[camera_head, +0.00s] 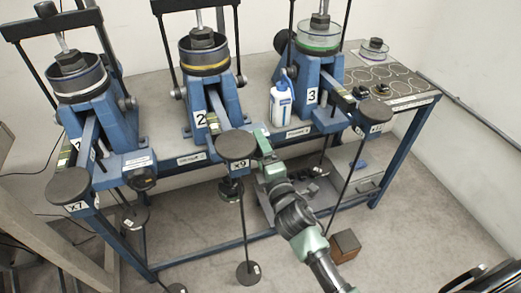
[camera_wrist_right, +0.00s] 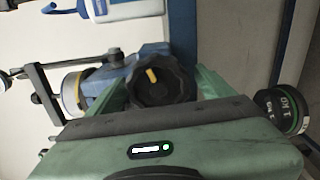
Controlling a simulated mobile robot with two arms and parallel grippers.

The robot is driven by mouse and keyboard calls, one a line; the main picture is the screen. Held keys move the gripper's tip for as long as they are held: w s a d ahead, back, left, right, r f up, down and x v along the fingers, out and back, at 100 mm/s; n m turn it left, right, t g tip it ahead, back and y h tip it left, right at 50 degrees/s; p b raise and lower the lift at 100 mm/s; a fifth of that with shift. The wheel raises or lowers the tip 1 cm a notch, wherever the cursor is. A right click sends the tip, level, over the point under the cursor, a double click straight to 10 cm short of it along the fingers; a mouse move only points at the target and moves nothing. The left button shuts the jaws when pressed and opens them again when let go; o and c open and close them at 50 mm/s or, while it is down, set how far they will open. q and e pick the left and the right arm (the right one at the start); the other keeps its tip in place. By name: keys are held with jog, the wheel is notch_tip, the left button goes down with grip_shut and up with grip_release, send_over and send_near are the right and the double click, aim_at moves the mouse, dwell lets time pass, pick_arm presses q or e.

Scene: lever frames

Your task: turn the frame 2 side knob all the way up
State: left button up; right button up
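Frame 2 (camera_head: 207,95) is the middle blue lever frame, with a "2" plate and a yellow-ringed cup on top. Its side knob (camera_wrist_right: 158,80), black and ribbed with a yellow mark, sits between the two green fingers of my right gripper (camera_wrist_right: 160,90) in the right wrist view. The fingers lie close along both sides of the knob; whether they press on it I cannot tell. In the head view my right gripper (camera_head: 262,145) is beside the front of frame 2, right of the round x9 disc (camera_head: 237,145), and the knob is not clearly seen. My left gripper is not in view.
Frame 1 (camera_head: 85,100) stands left and frame 3 (camera_head: 310,75) right on the same bench. A white bottle (camera_head: 282,103) stands between frames 2 and 3. Rods with weights hang in front. A brown box (camera_head: 345,246) is on the floor.

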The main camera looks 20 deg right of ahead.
jog(key=shift+r, duration=0.1)
jog(key=s, duration=0.6)
jog(key=shift+p, duration=0.3)
jog(key=shift+o, duration=0.4)
jog(key=shift+d, duration=0.1)
